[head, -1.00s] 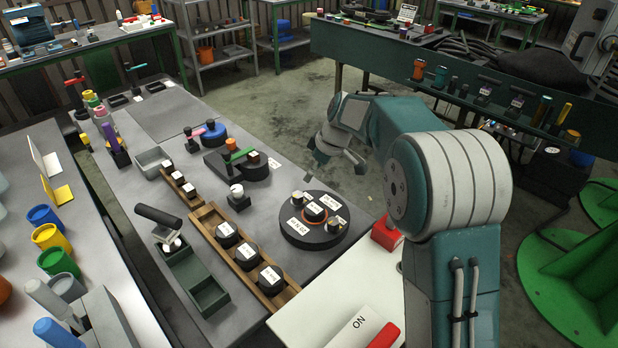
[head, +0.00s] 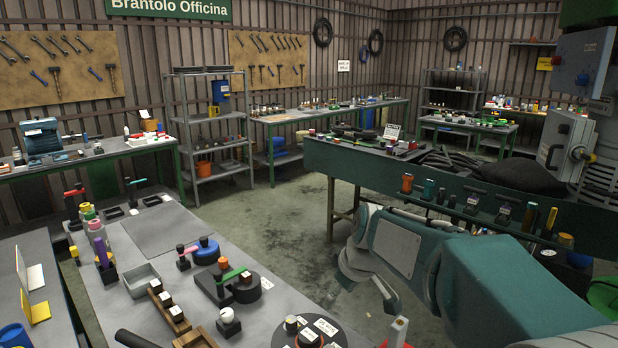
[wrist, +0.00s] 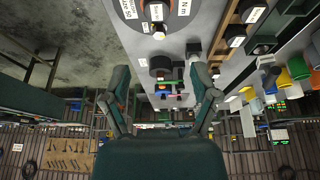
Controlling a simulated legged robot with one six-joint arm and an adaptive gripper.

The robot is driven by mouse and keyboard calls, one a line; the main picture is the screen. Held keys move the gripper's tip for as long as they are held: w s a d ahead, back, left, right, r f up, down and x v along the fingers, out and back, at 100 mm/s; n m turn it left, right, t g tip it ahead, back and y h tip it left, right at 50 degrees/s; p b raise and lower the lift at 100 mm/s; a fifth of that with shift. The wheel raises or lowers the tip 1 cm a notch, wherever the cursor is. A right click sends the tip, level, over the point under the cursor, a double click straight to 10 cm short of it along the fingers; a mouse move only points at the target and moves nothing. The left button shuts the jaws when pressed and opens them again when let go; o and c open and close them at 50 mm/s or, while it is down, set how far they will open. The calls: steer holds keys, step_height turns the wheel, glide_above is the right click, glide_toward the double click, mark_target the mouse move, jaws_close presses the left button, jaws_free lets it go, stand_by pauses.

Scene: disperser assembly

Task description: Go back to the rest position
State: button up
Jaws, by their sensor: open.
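My gripper (wrist: 162,88) is open and empty in the wrist view, its two fingers spread apart, with the grey workbench seen beyond them. In the head view my arm reaches in from the lower right, and the gripper end (head: 370,285) hangs over the floor beside the grey bench (head: 150,235). A dark round plate (head: 275,340) with labelled parts is cut off at the bottom edge. The black fixture with the green handle (head: 232,280) stands on the bench, apart from the gripper.
A grey bin (head: 141,281), a wooden rack (head: 170,312) and a white-topped knob (head: 228,320) stand on the bench. A dark green bench (head: 340,165) with tools stands behind my arm. Open floor (head: 265,215) lies between the benches.

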steer(key=s+d+m+t+h, duration=0.1)
steer(key=s+d+m, duration=0.3)
steer(key=s, duration=0.8)
steer(key=s+d+m+t+h, duration=0.1)
steer(key=s+d+m, duration=0.3)
steer(key=s, duration=0.9)
steer(key=shift+d+r+m+h, duration=0.25)
steer(key=shift+d+m+h, duration=0.15)
steer(key=shift+d, duration=0.25)
